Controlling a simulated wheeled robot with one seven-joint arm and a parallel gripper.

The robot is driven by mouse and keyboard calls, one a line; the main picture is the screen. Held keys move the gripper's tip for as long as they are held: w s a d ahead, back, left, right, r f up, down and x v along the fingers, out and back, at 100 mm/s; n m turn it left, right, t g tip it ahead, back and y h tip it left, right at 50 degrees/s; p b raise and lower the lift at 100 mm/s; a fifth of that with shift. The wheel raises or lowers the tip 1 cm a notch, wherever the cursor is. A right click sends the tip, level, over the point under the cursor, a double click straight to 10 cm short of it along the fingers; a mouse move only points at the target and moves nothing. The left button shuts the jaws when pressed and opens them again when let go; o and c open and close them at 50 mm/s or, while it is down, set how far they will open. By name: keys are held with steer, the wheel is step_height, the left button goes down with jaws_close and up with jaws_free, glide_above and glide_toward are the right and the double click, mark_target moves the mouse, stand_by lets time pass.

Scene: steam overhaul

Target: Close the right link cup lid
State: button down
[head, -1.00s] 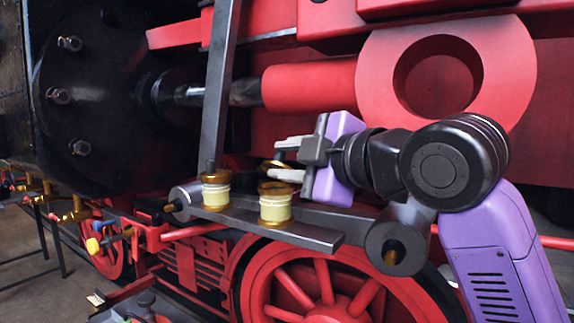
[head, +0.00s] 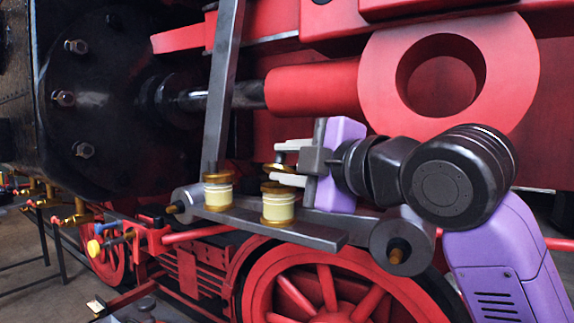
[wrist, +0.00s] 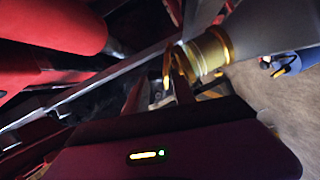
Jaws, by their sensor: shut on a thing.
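The right link cup (head: 279,208) is a cream cup with brass bands, upright on the grey link bar. Its brass lid (head: 276,168) is raised above the cup's rim, tilted, and partly hidden by the fingers. My gripper (head: 279,163) comes from the right with one pale finger above the other, shut on the lid. The lower finger is close to the cup's top; I cannot tell whether they touch. In the wrist view a brass-rimmed cup (wrist: 209,53) shows at the upper middle, with the fingers dark and blurred beside it.
A second cream and brass cup (head: 217,192) stands just left on the same grey link bar (head: 300,232). An upright grey rod (head: 221,90) rises behind it. A big red ring-ended rod (head: 375,75) lies above my gripper, and red spoked wheels (head: 325,290) are below.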

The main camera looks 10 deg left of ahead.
steer(key=shift+s+f+n+t+y+b, duration=0.3)
steer(key=shift+n+t+b, duration=0.1)
steer(key=shift+n+b, duration=0.6)
stand_by(5.2)
stand_by(0.6)
steer(key=c, duration=1.2)
jaws_free()
steer(key=shift+c, duration=0.2)
steer(key=shift+a+f, duration=0.1)
steer(key=shift+f, duration=0.05)
steer(key=shift+s, duration=0.1)
